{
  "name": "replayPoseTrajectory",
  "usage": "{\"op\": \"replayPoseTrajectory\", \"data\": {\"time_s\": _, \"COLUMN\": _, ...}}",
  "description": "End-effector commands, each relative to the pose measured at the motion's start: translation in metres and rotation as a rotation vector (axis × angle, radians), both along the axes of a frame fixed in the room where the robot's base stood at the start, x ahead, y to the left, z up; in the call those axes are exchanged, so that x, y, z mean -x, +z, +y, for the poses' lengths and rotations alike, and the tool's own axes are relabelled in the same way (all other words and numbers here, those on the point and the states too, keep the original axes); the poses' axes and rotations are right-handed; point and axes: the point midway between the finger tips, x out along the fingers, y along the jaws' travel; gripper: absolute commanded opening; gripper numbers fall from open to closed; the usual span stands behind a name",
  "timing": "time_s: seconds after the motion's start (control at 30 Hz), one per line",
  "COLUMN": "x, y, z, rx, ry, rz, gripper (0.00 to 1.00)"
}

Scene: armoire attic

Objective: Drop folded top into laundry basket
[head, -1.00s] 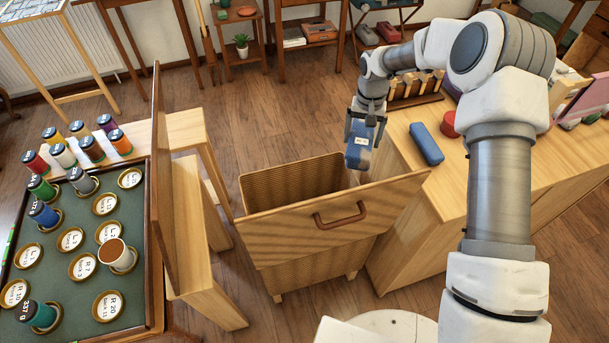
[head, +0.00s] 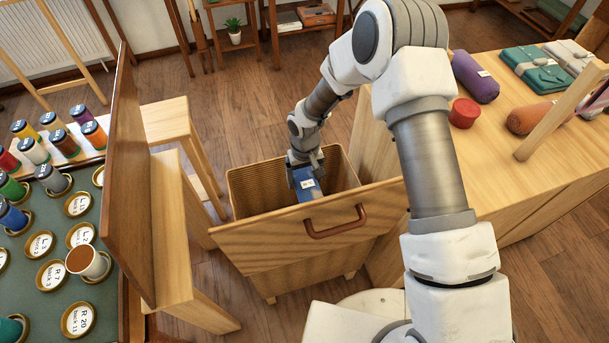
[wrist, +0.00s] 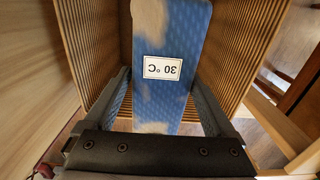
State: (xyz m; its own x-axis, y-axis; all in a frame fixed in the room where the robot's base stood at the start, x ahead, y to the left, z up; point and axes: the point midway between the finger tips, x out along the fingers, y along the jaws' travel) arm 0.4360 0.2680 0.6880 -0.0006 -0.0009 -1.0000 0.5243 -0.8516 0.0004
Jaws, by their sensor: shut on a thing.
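The folded top (head: 306,184) is blue with pale patches and a white label. In the wrist view the top (wrist: 172,75) runs between the fingers, and its label reads "30 °C". My gripper (head: 305,172) is shut on it and holds it within the mouth of the laundry basket. The laundry basket (head: 255,185) is a ribbed wooden bin with a brown handle on its front panel, and its ribbed walls (wrist: 90,45) stand on both sides of the top in the wrist view. The basket floor under the top is hidden.
A wooden counter (head: 480,140) at the right holds a purple roll (head: 475,77), a red round thing (head: 463,113) and a teal folded item (head: 536,70). At the left, an upright wooden panel (head: 132,180) stands beside a green board (head: 60,270) with several spools.

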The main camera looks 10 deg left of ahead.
Motion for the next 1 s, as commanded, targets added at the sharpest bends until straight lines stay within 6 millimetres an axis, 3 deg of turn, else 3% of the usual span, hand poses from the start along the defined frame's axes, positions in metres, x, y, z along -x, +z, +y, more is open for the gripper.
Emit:
{"op": "replayPoseTrajectory", "data": {"time_s": 0.33, "x": 0.000, "y": -0.042, "z": 0.000, "rx": -0.001, "ry": -0.001, "rz": 0.001, "gripper": 0.26}}
{"op": "replayPoseTrajectory", "data": {"time_s": 0.7, "x": -0.001, "y": -0.049, "z": 0.000, "rx": -0.001, "ry": -0.002, "rz": 0.000, "gripper": 0.26}}
{"op": "replayPoseTrajectory", "data": {"time_s": 0.73, "x": -0.001, "y": -0.049, "z": 0.000, "rx": -0.001, "ry": -0.002, "rz": 0.000, "gripper": 0.91}}
{"op": "replayPoseTrajectory", "data": {"time_s": 0.8, "x": -0.001, "y": -0.049, "z": 0.000, "rx": -0.001, "ry": -0.002, "rz": 0.000, "gripper": 1.00}}
{"op": "replayPoseTrajectory", "data": {"time_s": 1.0, "x": 0.000, "y": -0.049, "z": 0.000, "rx": -0.001, "ry": -0.002, "rz": 0.001, "gripper": 1.00}}
